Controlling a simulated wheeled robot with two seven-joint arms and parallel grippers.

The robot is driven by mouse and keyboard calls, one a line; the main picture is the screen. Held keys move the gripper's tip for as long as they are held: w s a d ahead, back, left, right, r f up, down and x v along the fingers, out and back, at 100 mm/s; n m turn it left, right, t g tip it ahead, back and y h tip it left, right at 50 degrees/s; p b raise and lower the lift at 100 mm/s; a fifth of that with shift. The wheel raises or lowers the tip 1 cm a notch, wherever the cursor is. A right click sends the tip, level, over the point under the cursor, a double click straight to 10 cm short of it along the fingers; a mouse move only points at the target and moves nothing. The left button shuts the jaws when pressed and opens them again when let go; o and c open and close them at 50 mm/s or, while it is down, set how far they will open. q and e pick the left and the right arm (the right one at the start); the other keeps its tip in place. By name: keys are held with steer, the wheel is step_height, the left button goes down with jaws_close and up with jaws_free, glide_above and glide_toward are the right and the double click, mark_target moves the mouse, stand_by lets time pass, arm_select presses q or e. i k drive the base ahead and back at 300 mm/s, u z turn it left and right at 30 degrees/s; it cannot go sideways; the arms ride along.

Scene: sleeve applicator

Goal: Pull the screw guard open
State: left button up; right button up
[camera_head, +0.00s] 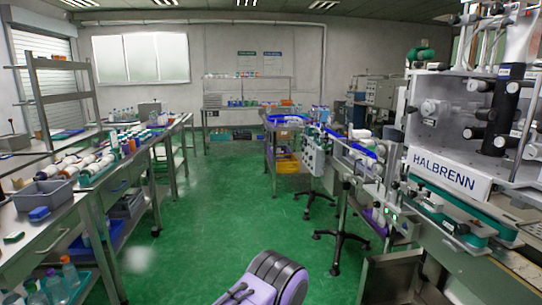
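A grey metal box-like panel (395,275) shows below the machine, near the bottom edge. Neither of my grippers is in view, so nothing shows of what they hold.
Green floor (215,205) is clear down the middle aisle. A workbench (62,216) with bottles and a grey bin (42,196) lines the left side. A black-footed stand (341,238) juts into the floor before the machine. A cart (284,150) stands farther back.

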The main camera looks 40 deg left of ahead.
mark_target(355, 166)
steer(key=u, duration=0.75)
steer(key=k, duration=0.25)
steer(key=u, duration=1)
steer(key=i, duration=0.9)
steer(key=z, duration=0.6)
steer(key=i, duration=0.7)
steer(key=z, duration=0.7)
